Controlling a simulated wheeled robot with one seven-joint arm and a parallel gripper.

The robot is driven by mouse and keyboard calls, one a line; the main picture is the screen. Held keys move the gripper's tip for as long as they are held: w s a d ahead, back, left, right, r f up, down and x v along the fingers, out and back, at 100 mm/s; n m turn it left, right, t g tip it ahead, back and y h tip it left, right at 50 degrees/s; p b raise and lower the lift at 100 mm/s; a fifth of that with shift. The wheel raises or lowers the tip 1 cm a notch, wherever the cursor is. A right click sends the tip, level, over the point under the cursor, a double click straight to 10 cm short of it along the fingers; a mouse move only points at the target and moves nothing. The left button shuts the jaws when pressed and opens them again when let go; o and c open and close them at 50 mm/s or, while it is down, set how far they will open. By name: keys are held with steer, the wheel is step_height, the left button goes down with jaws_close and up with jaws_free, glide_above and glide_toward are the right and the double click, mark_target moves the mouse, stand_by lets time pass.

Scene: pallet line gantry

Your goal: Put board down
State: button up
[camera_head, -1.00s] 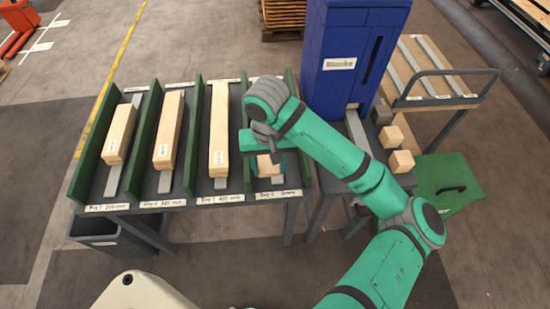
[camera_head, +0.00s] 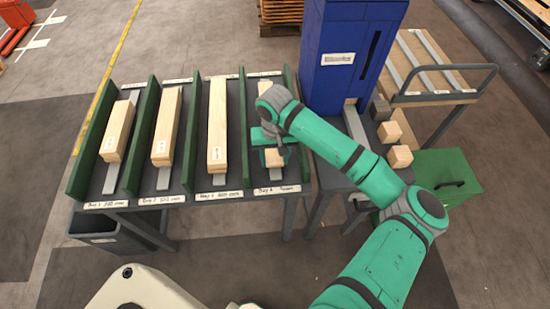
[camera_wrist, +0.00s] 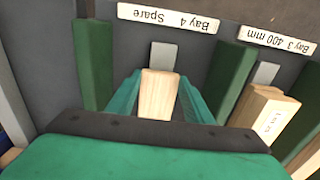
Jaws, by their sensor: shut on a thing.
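My gripper (camera_head: 274,150) is over the rightmost bay of the rack, labelled Bay 4 Spare (camera_wrist: 165,17). It is shut on a pale wooden board (camera_head: 275,159), whose near end sticks out past the fingers. In the wrist view the board (camera_wrist: 158,97) lies between the two green fingers (camera_wrist: 158,100), in line with the bay's grey strip (camera_wrist: 163,56). The board's far part shows behind my wrist, and its middle is hidden. I cannot tell whether the board touches the strip or is just above it.
Green dividers (camera_head: 191,140) separate the bays. The other bays hold stacked boards (camera_head: 117,132), (camera_head: 166,127), (camera_head: 217,125). A blue cabinet (camera_head: 330,80) stands close on the right, with small wood blocks (camera_head: 390,132) beside it. A dark bin (camera_head: 110,232) is below left.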

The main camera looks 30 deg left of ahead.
steer(key=o, duration=1.2)
step_height(320, 180, up, 12)
steer(key=shift+w, duration=0.1)
